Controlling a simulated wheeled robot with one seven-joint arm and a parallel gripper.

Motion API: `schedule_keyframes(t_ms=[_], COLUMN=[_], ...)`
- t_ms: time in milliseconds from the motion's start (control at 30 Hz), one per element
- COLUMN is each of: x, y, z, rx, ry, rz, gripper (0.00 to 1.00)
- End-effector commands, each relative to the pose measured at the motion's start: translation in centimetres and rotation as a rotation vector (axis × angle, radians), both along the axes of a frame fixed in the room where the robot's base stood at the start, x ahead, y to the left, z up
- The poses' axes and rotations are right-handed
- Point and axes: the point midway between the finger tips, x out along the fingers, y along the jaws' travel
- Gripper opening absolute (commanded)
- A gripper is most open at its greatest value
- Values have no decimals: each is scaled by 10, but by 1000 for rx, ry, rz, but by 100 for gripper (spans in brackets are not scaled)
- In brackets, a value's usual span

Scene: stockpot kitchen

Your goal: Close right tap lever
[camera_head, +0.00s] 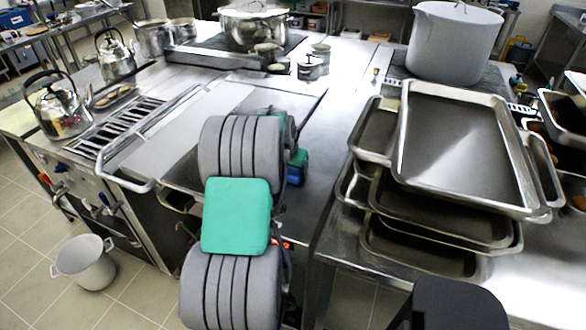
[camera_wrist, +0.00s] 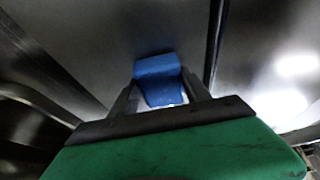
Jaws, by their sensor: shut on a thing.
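In the wrist view my gripper (camera_wrist: 160,85) has its two grey fingers close on either side of a blue piece (camera_wrist: 157,68), which looks like a tap lever. On the cooker front at the left, a blue lever (camera_head: 103,211) and a red one (camera_head: 57,190) show, apart from my arm. I cannot tell from the head view which tap the held piece belongs to.
Stacked metal trays (camera_head: 460,145) lie on the counter to the right of my arm. A grey bucket (camera_head: 84,262) stands on the floor at left. A rail (camera_head: 125,178) runs along the cooker front. Kettles (camera_head: 62,110) and a large stockpot (camera_head: 453,42) stand farther back.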

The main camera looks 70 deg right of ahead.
Motion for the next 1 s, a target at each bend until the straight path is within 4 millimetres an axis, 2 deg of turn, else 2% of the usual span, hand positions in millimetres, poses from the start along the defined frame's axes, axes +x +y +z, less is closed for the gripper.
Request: schedule_keyframes(t_ms=[200, 233, 467, 700, 833, 1000], x=[0, 0, 0, 0, 0, 2], y=[0, 0, 0, 0, 2, 16], z=[-5, -4, -3, -2, 6, 40], rx=[0, 0, 0, 0, -2, -7], ry=[0, 0, 0, 0, -1, -1], rz=[0, 0, 0, 0, 0, 1], gripper=[23, 57, 76, 77, 77, 77])
